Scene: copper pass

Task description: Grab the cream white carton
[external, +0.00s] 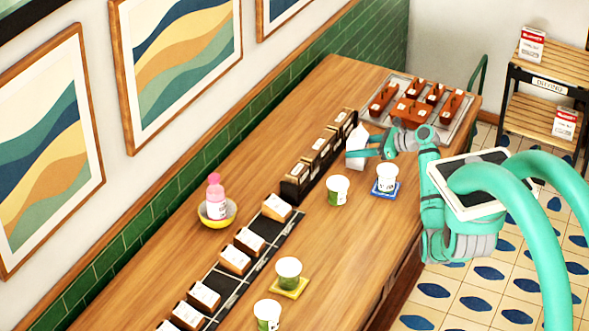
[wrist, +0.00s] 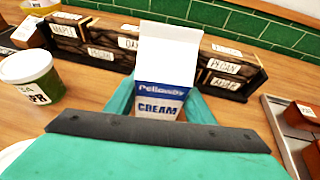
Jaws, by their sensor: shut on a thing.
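In the external view the carton (external: 357,147) is at the tips of my gripper (external: 359,153), over the far part of the wooden counter. The carton's lower end is hidden in the wrist view, and I cannot tell whether it touches the counter.
A dark rack of labelled blocks (external: 293,190) stands just behind the carton. White and green cups (external: 338,190) and a cup on a blue coaster (external: 385,189) are near. A tray with brown blocks (external: 373,117) lies at the far end. Bare counter (external: 345,240) lies in front.

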